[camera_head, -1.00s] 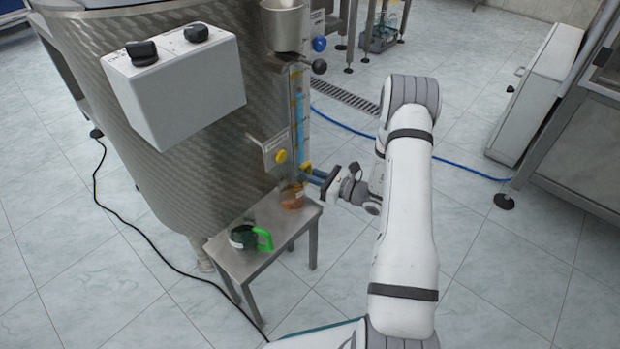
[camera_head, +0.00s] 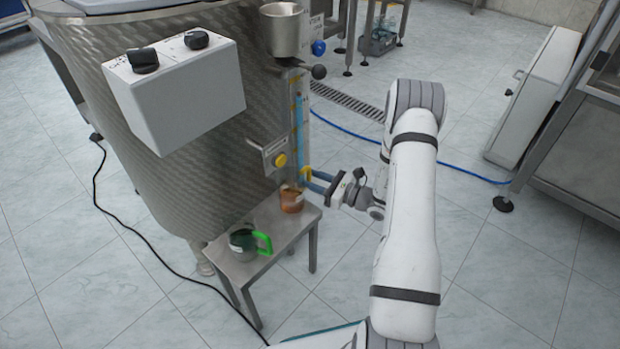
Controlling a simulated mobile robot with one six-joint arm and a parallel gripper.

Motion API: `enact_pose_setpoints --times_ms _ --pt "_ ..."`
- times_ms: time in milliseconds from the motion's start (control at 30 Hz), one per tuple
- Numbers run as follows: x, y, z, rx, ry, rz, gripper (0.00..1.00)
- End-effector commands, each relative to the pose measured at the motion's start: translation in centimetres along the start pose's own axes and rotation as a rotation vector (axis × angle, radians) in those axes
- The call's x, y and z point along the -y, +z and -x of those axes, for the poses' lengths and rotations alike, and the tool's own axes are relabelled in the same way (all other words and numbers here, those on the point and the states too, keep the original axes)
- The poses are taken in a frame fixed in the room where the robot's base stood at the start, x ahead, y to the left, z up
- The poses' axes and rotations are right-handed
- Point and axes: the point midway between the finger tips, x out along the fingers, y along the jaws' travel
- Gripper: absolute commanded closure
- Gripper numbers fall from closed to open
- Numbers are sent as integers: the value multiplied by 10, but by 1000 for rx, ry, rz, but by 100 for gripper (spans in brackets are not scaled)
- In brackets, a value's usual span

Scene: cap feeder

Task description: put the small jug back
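The small jug (camera_head: 291,201), orange-brown with a yellow handle, is at the far right end of a small metal stool (camera_head: 258,266), below the sight tube on the tank. It looks upright; whether its base touches the stool I cannot tell for sure. My gripper (camera_head: 309,180) reaches in from the right, its bluish fingers at the yellow handle, and appears shut on it. The fingertips are small and partly hidden by the handle. A second, darker jug with a green handle (camera_head: 264,243) stands on the near left part of the stool.
A large steel tank (camera_head: 190,170) with a white control box (camera_head: 185,95) stands behind the stool. A metal funnel cup (camera_head: 282,32), lever knob and yellow-knobbed valve (camera_head: 280,160) are above the jug. A black cable lies at left, a blue hose (camera_head: 455,168) at right. Floor right of the stool is free.

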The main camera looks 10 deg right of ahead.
Motion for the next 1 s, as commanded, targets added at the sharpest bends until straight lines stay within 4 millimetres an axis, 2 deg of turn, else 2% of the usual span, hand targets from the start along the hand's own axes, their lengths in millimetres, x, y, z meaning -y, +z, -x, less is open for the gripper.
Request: enact_pose_setpoints --times_ms 300,533,667,767,900,1000 --pt "1 2 70 -1 -5 -3 65" --pt "0 1 100 0 -2 0 65" --pt "-6 9 100 -10 37 18 65" --pt "-22 31 88 -40 140 70 65" --pt "-64 76 69 -121 380 203 65" --pt "-100 104 64 -191 562 319 65"
